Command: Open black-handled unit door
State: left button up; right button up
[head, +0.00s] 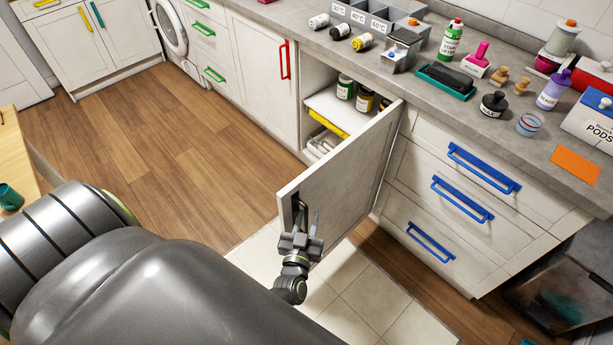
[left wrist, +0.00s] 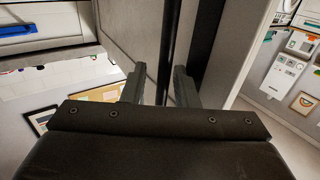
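The black-handled unit door (head: 345,170) stands swung well out from the counter, with shelves showing behind it. Its black handle (head: 299,215) is near the door's free edge, partly hidden by my left gripper (head: 301,232). In the left wrist view, the two fingers of my left gripper (left wrist: 160,85) are apart. A dark upright bar, seemingly the handle (left wrist: 168,50), runs between them, with a visible gap on the left finger's side. Contact on the right finger's side is unclear. My right gripper is not in view.
Inside the unit are several jars (head: 364,100) and a yellow-edged shelf or tray (head: 328,122). Blue-handled drawers (head: 470,195) stand right of the door, and a red-handled door (head: 262,72) is to the left. The wooden floor (head: 180,135) left of the door is clear.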

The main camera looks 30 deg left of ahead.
pick_arm(q)
jog(key=shift+s, duration=0.1)
jog(key=shift+s+d+f, duration=0.15)
jog(key=shift+s, duration=0.35)
jog(key=b+v, duration=0.1)
jog(key=v, duration=0.5)
jog(key=shift+d, duration=0.2)
jog(key=shift+s, duration=0.15)
jog(key=s+f+m+g+h, duration=0.2)
jog(key=s+f+g+h, duration=0.15)
jog(key=f, duration=0.65)
jog(key=s+f+m+g+h, duration=0.1)
jog(key=s+f+g+h, duration=0.15)
jog(key=s+f, duration=0.45)
jog(key=s+a+f+g, duration=0.3)
jog(key=s+f, duration=0.3)
jog(key=s, duration=0.3)
jog(key=s+a+f+g, duration=0.3)
jog(key=s+f+g, duration=0.3)
jog(key=s, duration=0.4)
jog(key=shift+s+a+f+m+g+y, duration=0.2)
jog(key=shift+a+f+m+g+y, duration=0.1)
jog(key=shift+f, duration=0.45)
